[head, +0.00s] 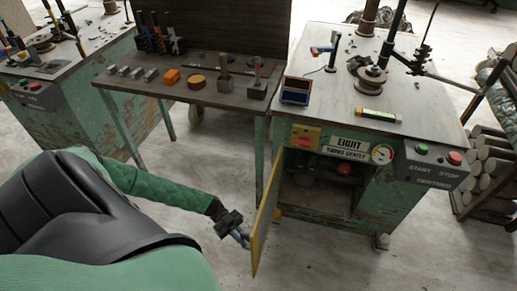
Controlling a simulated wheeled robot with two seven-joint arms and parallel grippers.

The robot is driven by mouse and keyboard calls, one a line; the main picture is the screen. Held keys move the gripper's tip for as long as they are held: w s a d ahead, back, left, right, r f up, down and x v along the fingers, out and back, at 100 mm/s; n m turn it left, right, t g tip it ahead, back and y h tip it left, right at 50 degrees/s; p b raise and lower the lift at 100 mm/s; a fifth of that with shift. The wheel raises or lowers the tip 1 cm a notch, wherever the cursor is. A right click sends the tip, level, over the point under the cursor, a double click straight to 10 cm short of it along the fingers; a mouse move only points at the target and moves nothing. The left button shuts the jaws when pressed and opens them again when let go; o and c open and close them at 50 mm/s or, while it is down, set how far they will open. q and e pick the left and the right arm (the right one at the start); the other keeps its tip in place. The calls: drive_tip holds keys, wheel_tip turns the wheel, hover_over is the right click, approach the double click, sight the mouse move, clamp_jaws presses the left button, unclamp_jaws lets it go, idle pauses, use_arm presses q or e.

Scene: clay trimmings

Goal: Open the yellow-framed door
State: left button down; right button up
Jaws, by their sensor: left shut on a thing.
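The yellow-framed door (265,222) of the green machine cabinet (390,203) stands swung out toward me, seen nearly edge-on. Its far edge meets the left side of the cabinet opening (325,190), and the dark inside shows, with a red part in it. My left gripper (243,238) is at the outer face of the door, low near its free edge, and is shut on it. The exact part it grips is too small to tell. My right gripper is not in view.
A control panel with green and red buttons (437,154) is on the cabinet's right. A workbench (225,97) with tools and small blocks stands behind left. Stacked logs (488,165) lie at right. The floor (330,262) in front of the cabinet is clear.

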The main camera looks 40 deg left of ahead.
use_arm(q)
drive_tip(key=shift+s+a, duration=0.25)
drive_tip(key=shift+a, duration=0.8)
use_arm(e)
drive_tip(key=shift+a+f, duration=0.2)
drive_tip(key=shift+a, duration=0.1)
use_arm(q)
drive_tip(key=c, duration=1.8)
unclamp_jaws()
drive_tip(key=shift+a, duration=0.1)
